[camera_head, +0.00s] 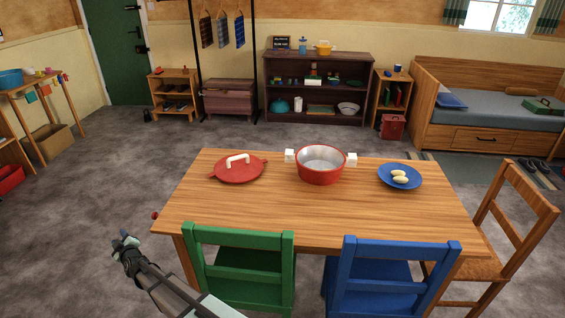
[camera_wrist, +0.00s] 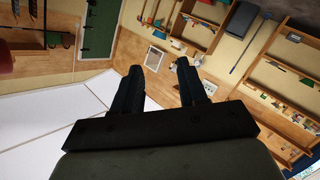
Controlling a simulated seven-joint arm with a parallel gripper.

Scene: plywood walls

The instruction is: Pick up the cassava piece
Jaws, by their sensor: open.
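Two pale yellow cassava pieces (camera_head: 400,180) lie close together on a blue plate (camera_head: 384,180) at the right of the wooden table, in the head view. My gripper (camera_head: 124,240) is at the lower left, off the table's left end and far from the plate. In the wrist view my gripper (camera_wrist: 160,68) has its two dark fingers apart with nothing between them. The wrist view shows walls and shelves at a tilt, and neither plate nor cassava.
A red pot (camera_head: 320,174) with white handles stands mid-table. A red lid (camera_head: 238,171) lies at the left. A green chair (camera_head: 240,240) and a blue chair (camera_head: 395,252) stand at the front edge, and a wooden chair (camera_head: 515,215) at the right. The table front is clear.

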